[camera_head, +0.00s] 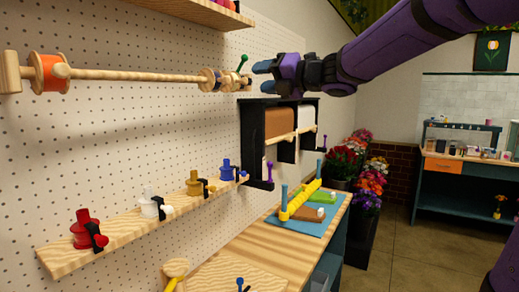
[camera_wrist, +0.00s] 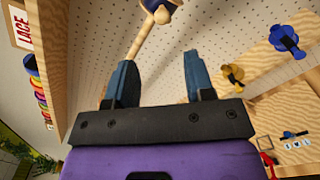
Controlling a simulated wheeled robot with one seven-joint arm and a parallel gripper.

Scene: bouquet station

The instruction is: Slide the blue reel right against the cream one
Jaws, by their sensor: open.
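A wooden rod (camera_head: 140,76) runs along the pegboard, with an orange reel (camera_head: 50,72) near its left end. Near its right end sit small wood-flanged reels (camera_head: 209,78) with a bluish band; I cannot clearly separate blue from cream there. In the wrist view a dark blue reel (camera_wrist: 176,3) shows at the top edge, partly cut off, beside a round wooden knob (camera_wrist: 162,15). My gripper (camera_head: 261,69) is open beyond the rod's right end. The wrist view shows its fingers apart (camera_wrist: 155,65) and nothing held between them.
A lower shelf (camera_head: 125,238) carries red (camera_head: 82,229), white (camera_head: 149,204), gold (camera_head: 194,184) and blue (camera_head: 227,170) spools with black clips. A green-topped peg (camera_head: 242,62) stands close to my gripper. A black rack (camera_head: 258,140) with paper rolls is below it.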

